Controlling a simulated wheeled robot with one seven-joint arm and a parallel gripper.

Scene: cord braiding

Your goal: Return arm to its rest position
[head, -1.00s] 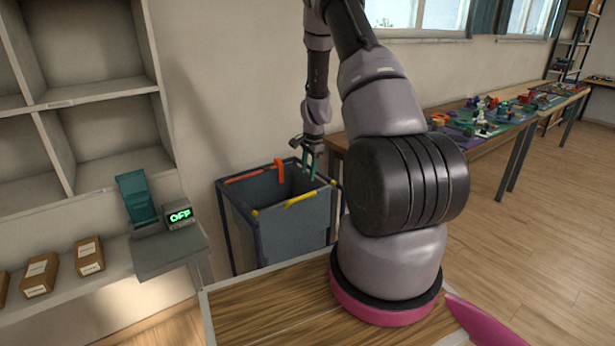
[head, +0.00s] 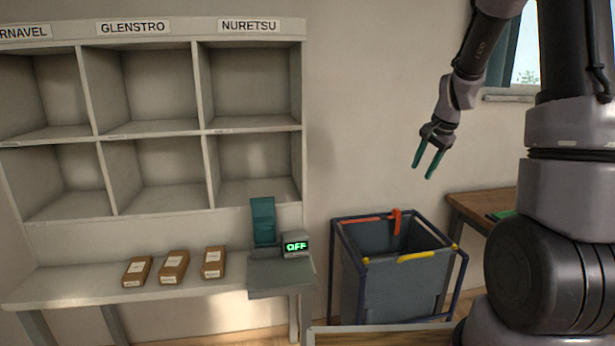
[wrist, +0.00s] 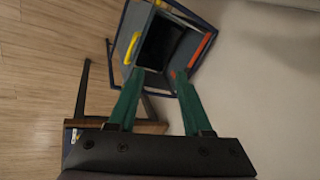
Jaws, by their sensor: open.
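My gripper (head: 425,172) is open with nothing between its two green fingers. In the head view it hangs in the air above the grey bin (head: 390,290), pointing down and slightly left, clear of the rim. In the wrist view my gripper (wrist: 158,85) shows its fingers spread, with the bin (wrist: 160,45) beyond the tips. The bin's inside is mostly dark in the wrist view, and I cannot tell what lies in it.
A shelf unit (head: 202,90) with empty compartments stands left. Below it, several brown boxes (head: 173,265) lie on a ledge beside a small display (head: 295,244) on a stand. The wall area around my gripper is clear.

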